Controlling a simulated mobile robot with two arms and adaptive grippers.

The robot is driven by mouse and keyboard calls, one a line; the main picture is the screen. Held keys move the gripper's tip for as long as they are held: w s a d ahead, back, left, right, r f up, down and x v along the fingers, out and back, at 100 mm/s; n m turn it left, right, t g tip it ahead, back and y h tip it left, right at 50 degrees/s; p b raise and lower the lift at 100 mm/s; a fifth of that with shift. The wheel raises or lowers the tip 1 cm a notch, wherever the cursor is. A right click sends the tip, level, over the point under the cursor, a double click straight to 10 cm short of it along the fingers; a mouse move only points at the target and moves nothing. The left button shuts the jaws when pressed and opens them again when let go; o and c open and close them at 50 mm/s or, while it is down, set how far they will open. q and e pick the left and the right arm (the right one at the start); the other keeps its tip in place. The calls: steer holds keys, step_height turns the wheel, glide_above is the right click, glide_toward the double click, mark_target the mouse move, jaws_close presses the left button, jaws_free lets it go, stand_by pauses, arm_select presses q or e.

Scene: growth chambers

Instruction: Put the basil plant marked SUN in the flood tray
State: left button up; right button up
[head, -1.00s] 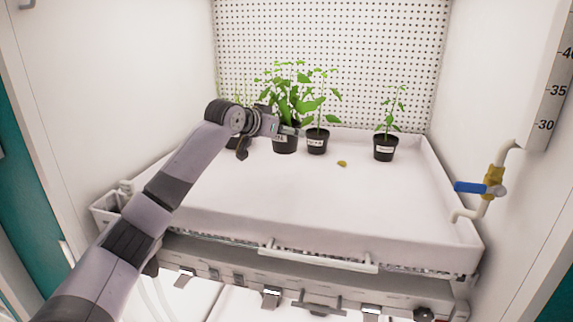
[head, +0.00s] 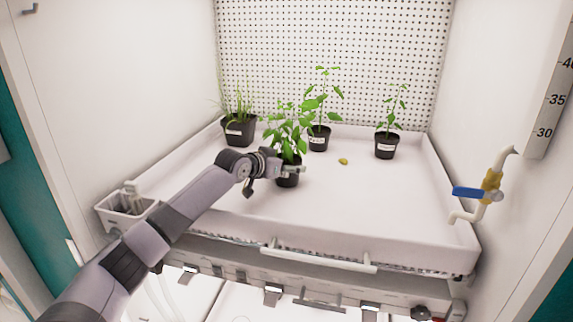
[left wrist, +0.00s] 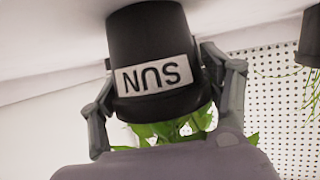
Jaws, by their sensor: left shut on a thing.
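The basil plant marked SUN (head: 287,180) is a leafy green plant in a black pot. In the left wrist view the pot (left wrist: 150,35) shows upside down, with its white SUN label facing the camera. My left gripper (head: 290,169) is shut on this pot, one finger on each side. The flood tray (head: 390,205) is the wide, shallow white tray filling the chamber. The held pot is over the tray's floor, left of the middle; I cannot tell whether its base touches. My right gripper is not in view.
A grassy plant (head: 239,131) stands at the tray's back left, and potted plants stand at the back middle (head: 319,138) and back right (head: 386,146). A small yellowish leaf (head: 343,161) lies on the tray. A blue-handled valve (head: 470,191) is at right. The tray's front right is clear.

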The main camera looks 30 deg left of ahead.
arm_select(q)
steer(key=o, duration=1.4)
steer(key=shift+s+a+r+b, duration=0.15)
steer(key=shift+s+r+b, duration=0.15)
steer(key=shift+s, duration=0.35)
steer(key=b+v, duration=0.3)
steer(key=v, duration=0.7)
steer(key=shift+s+r, duration=0.1)
steer(key=shift+s, duration=0.2)
